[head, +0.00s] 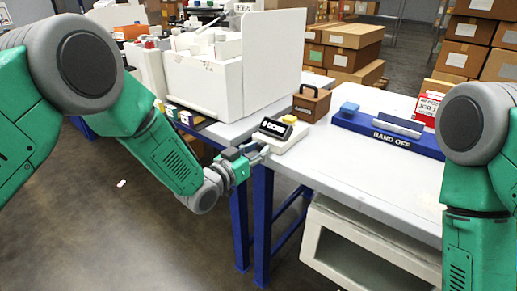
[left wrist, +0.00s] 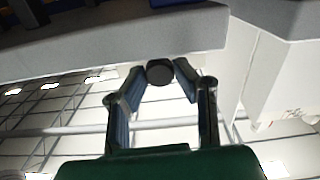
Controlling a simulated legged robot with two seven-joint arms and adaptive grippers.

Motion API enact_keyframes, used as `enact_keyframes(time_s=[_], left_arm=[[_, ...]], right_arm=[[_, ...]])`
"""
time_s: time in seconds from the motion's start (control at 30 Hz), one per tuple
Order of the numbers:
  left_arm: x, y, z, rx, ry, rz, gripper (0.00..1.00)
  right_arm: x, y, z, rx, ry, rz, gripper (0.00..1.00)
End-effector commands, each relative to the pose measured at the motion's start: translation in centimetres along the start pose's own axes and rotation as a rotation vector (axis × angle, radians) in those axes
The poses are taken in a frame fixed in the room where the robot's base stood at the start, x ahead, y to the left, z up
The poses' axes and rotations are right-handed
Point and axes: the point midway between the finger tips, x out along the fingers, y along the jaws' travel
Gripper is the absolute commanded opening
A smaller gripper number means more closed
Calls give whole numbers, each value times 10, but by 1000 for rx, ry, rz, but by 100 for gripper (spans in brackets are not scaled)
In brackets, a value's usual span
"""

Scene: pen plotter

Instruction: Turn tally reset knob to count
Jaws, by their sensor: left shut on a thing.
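A small white tally unit (head: 282,135) with a black, white-lettered face sits at the near left corner of the white table. My left gripper (head: 259,153) is at its near left side. In the left wrist view, a dark round knob (left wrist: 160,72) projects from a pale edge, and the left gripper (left wrist: 160,80) has its two fingers closed on either side of it. The knob's markings and pointer cannot be made out, so its setting is not readable. The knob is hidden behind the fingers in the head view. My right gripper is out of view.
A brown box with a handle (head: 311,103) stands behind the tally unit. A blue "BAND OFF" base (head: 388,134) lies to the right. A large white machine (head: 205,85) stands behind on the left. The table's front middle (head: 345,165) is clear.

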Motion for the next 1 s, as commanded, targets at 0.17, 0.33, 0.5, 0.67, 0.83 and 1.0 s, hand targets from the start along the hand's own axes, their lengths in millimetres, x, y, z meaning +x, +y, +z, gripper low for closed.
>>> enact_keyframes(time_s=[0.17,0.33,0.5,0.67,0.83,1.0], left_arm=[[2,1,-3,-59,6,2,0],[1,0,-4,-57,7,0,39],[1,0,-3,-57,5,0,43],[-1,0,-2,-57,4,0,43],[-16,0,-1,-58,2,0,43],[-51,0,-1,-59,-1,-1,43]], right_arm=[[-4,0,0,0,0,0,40],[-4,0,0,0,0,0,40],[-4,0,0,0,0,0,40],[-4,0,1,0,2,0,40],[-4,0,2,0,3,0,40],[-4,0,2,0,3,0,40]])
